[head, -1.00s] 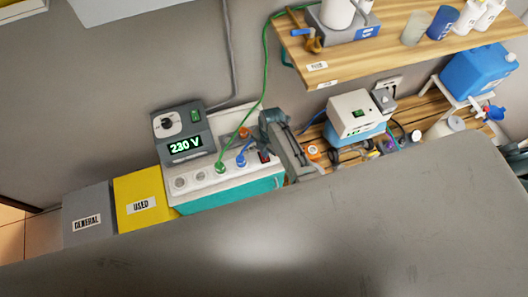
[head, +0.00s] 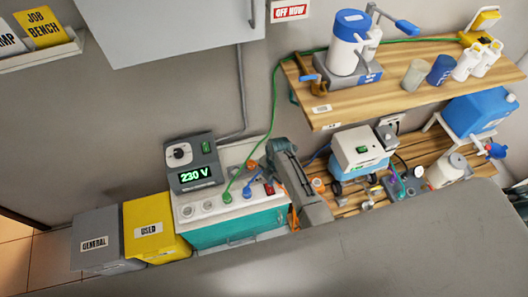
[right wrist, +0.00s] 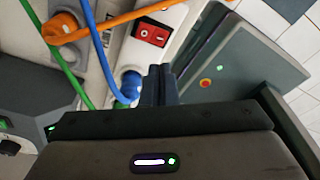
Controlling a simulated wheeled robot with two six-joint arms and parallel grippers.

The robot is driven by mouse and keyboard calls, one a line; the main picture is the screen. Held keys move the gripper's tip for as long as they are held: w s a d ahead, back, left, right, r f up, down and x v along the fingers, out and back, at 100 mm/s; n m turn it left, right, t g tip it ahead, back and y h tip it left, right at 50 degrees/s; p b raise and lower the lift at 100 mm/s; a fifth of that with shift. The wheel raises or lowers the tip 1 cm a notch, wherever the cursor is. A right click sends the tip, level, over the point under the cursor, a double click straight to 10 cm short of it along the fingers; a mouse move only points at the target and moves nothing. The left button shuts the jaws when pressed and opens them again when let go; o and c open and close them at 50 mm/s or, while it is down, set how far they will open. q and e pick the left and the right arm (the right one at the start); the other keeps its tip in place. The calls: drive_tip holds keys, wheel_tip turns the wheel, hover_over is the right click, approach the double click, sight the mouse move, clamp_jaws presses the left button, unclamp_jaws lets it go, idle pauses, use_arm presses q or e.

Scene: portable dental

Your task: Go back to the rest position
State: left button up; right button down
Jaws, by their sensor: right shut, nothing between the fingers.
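My right gripper shows in the right wrist view (right wrist: 160,82), its two dark fingers shut together with nothing between them. It hangs close to the white power strip top (right wrist: 135,50), beside the blue plug (right wrist: 131,86) and the red rocker switch (right wrist: 152,33). In the head view my right arm stands at the right end of the teal and white power box (head: 235,235); the fingertips are hard to make out there. My left gripper is not in view.
An orange plug (right wrist: 64,28) and cables run close to the gripper. A yellow USED bin (head: 150,228) and grey GENERAL bin (head: 98,240) are further left. A wooden shelf (head: 340,108) with bottles hangs above right.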

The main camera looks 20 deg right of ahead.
drive_tip(key=s+d+f+m, duration=0.4)
drive_tip(key=s+f+m, duration=0.3)
drive_tip(key=s+f, duration=0.35)
drive_tip(key=s+d+f+m, duration=0.4)
drive_tip(key=s+m, duration=0.1)
drive_tip(key=s, duration=0.5)
drive_tip(key=s+d+f+m+t+h, duration=0.1)
drive_tip(key=s+d+f+m, duration=0.3)
drive_tip(key=s, duration=0.7)
drive_tip(key=s+d+f+m+t+h, duration=0.1)
drive_tip(key=s+d+f+m, duration=0.3)
drive_tip(key=s+m, duration=0.4)
drive_tip(key=s+f, duration=0.1)
drive_tip(key=s, duration=0.1)
drive_tip(key=shift+s+d+f, duration=0.2)
drive_tip(key=shift+s+f, duration=0.05)
drive_tip(key=shift+s, duration=0.15)
